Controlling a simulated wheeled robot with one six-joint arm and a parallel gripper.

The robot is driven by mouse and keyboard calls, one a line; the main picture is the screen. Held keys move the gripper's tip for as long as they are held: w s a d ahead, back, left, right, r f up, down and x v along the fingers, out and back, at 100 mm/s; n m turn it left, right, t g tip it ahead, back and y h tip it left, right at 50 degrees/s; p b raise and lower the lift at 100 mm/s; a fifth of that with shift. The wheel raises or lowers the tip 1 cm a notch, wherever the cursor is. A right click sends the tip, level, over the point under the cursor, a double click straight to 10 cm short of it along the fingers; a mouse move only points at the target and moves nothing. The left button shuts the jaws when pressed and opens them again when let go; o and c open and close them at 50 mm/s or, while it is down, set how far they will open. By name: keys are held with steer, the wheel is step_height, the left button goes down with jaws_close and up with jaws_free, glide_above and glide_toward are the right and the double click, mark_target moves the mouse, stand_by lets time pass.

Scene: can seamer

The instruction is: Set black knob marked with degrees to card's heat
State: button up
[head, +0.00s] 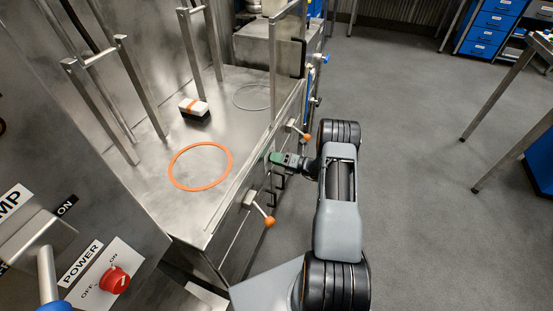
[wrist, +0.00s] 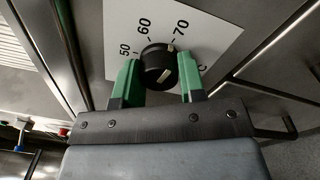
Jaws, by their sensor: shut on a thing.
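The black knob (wrist: 158,64) sits on a white dial plate (wrist: 208,40) marked 50, 60, 70 and C in the wrist view. My gripper (wrist: 160,84) has its two green fingers on either side of the knob, shut on it. A pale mark on the knob's upper right rim faces toward the 70; a second pale streak shows lower on its face, so the exact setting is hard to tell. In the head view my gripper (head: 278,158) is at the machine's front side, and the knob is hidden there. I cannot make out a card with a heat value in either view.
Orange-tipped levers (head: 269,221) stick out of the front near my arm. A red POWER knob (head: 115,280) is at lower left. Open floor lies right.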

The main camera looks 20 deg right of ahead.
stand_by(0.4)
steer(key=o, duration=0.9)
steer(key=shift+o, duration=0.2)
steer(key=v, duration=1.4)
steer(key=shift+p, duration=0.4)
